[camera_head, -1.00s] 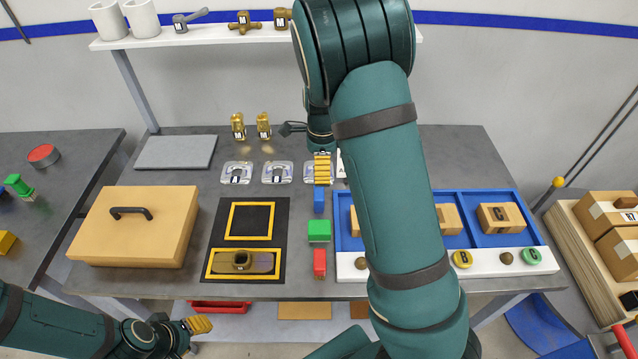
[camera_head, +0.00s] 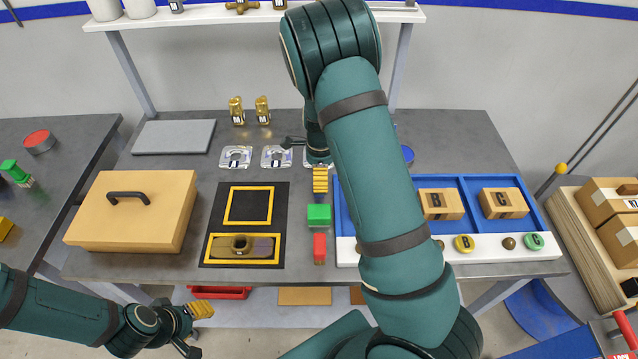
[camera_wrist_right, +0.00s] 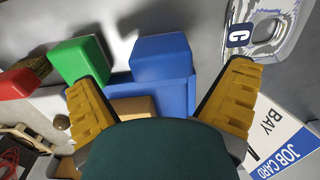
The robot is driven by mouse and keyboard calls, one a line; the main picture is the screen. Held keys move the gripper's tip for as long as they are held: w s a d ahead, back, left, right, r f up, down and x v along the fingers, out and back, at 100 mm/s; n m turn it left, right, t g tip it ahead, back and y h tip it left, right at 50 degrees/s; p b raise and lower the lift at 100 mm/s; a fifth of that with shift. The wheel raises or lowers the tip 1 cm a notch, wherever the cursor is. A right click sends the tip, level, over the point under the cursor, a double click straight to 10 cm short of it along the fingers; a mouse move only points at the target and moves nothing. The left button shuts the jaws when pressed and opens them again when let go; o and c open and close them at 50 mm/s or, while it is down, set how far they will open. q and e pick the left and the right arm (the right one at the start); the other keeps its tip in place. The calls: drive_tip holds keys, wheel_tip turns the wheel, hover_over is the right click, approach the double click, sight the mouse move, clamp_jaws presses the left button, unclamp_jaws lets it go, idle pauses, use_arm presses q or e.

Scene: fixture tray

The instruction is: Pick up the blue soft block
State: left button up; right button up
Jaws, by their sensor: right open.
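The blue soft block (camera_wrist_right: 160,57) shows in the right wrist view, between and beyond the two yellow fingers of my right gripper (camera_wrist_right: 164,68). The fingers stand apart and are not closed on it. In the head view my right gripper (camera_head: 320,180) is over the row of blocks and hides the blue one. The green block (camera_head: 319,215) and red block (camera_head: 319,248) lie in line in front of it; the green block also shows in the wrist view (camera_wrist_right: 82,60). My left gripper (camera_head: 201,309) is at lower left, away from the blocks; its opening is unclear.
A blue tray (camera_head: 430,181) with wooden blocks stands close to the right of the row. A black mat with yellow frames (camera_head: 207,225) lies left, beside a tan lidded box (camera_head: 160,215).

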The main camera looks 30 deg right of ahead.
wheel_tip(320, 180, down, 4)
drive_tip(key=shift+w+r, duration=0.15)
drive_tip(key=shift+r, duration=0.05)
drive_tip(key=c, duration=1.3)
wheel_tip(320, 180, up, 10)
drive_tip(key=shift+r+p, duration=0.1)
drive_tip(key=shift+p, duration=0.45)
drive_tip(key=o, duration=0.5)
drive_tip(key=c, duration=0.5)
